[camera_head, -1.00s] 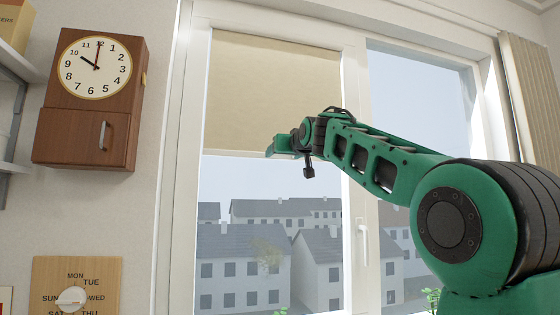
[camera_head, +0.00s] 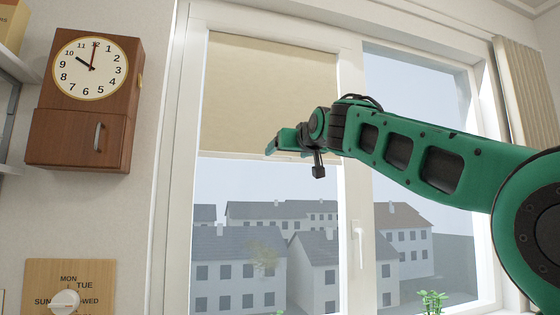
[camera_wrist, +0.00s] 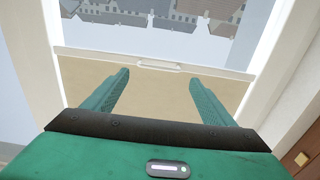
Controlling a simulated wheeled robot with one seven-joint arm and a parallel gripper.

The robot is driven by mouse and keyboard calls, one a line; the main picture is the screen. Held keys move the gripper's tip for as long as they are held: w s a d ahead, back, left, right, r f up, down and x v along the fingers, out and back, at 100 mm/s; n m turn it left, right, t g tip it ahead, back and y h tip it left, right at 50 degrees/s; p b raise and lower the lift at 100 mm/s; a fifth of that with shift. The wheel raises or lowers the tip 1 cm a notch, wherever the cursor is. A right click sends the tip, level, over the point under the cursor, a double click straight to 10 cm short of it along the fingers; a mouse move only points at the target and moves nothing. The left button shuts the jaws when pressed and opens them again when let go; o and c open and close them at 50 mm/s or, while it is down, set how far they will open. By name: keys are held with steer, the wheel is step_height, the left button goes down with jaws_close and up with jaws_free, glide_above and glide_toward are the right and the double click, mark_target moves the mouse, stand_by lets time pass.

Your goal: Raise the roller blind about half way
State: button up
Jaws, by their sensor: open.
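The beige roller blind (camera_head: 265,85) hangs over the upper part of the left window pane, with bare glass below it. Its pale bottom bar (camera_wrist: 95,56) carries a small light pull handle (camera_wrist: 158,65), which the wrist view shows upside down. My gripper (camera_wrist: 159,78) is open and empty, its two green fingers apart in front of the blind. The handle lies just beyond the fingertips and between them in that picture. In the head view my gripper (camera_head: 271,147) is at the blind's lower edge and hides part of it. I cannot tell whether it touches the blind.
The white window frame (camera_head: 350,100) divides the panes, with a window handle (camera_head: 360,240) on it. A plant (camera_head: 432,300) stands low right. A curtain (camera_head: 525,90) hangs far right.

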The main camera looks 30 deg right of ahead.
steer(key=shift+s+a, duration=0.25)
steer(key=shift+s, duration=0.9)
steer(key=shift+f, duration=0.1)
steer(key=s+d+f+m+g, duration=0.1)
steer(key=s+d+f+g, duration=0.15)
steer(key=f, duration=0.85)
steer(key=s+d+f+g, duration=0.2)
steer(key=s+f+g, duration=0.15)
steer(key=f, duration=0.85)
steer(key=s+d+f+m+g, duration=0.1)
steer(key=s+d+f+g, duration=0.15)
steer(key=f, duration=0.85)
steer(key=s+a+f+g+y, duration=0.1)
steer(key=s+a+f+g, duration=0.1)
steer(key=s+f, duration=0.7)
steer(key=s+a+f+m+g+y, duration=0.1)
steer(key=s+f+g, duration=0.3)
steer(key=s+f, duration=0.6)
steer(key=s+a+f+m+g+y, duration=0.1)
steer(key=s+a+f+g, duration=0.2)
steer(key=s+f, duration=0.6)
steer(key=shift+s+a+f+y, duration=0.25)
steer(key=shift+s+a+y, duration=0.05)
steer(key=shift+a, duration=0.05)
